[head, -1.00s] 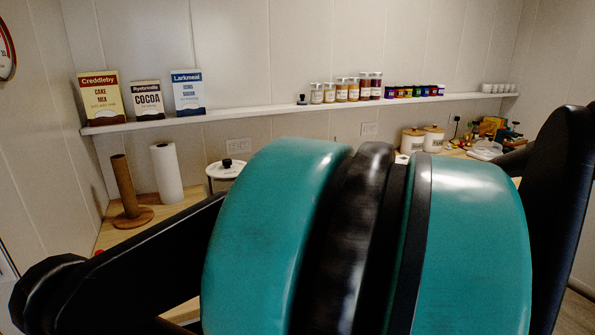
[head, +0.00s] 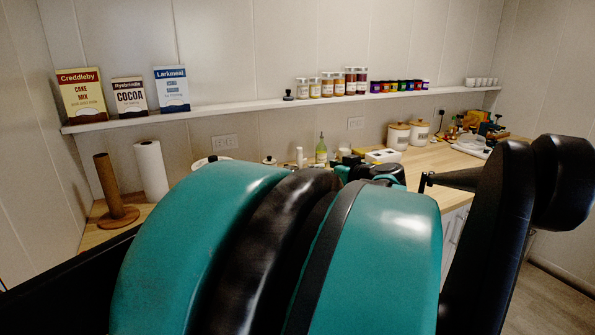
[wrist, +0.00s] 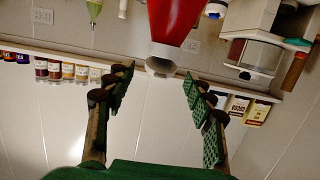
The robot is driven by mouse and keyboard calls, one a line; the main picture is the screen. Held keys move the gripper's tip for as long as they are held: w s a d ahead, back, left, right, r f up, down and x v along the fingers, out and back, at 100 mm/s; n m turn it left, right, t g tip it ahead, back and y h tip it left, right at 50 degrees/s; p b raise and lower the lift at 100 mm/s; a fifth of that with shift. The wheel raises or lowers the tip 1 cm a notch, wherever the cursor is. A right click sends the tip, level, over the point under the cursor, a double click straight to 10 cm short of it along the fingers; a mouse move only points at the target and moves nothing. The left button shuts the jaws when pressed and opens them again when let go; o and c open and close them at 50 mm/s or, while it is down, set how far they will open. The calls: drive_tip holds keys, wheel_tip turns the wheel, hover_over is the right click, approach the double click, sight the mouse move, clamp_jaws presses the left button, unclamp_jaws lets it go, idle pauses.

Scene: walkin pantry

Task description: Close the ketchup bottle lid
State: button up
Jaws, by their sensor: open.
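The red ketchup bottle (wrist: 175,22) shows in the wrist view, which is upside down, at the top centre. Its pale grey end (wrist: 160,65) points toward my gripper and looks round and hollow. I cannot tell clearly how the lid sits. My gripper (wrist: 158,82) is open, with one dark-green padded finger on each side of the space below that end. Nothing is between the fingers, and they look apart from the bottle. In the head view my large teal arm hides the bottle.
A wooden counter (head: 455,160) runs along the wall, with white canisters (head: 398,136) and a green bottle (head: 321,150) on it. A paper towel roll (head: 151,170) stands at left. The shelf (head: 225,106) above holds boxes and jars. Free floor (head: 550,245) shows at right.

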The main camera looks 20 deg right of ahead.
drive_tip(key=v, duration=1)
idle(0.4)
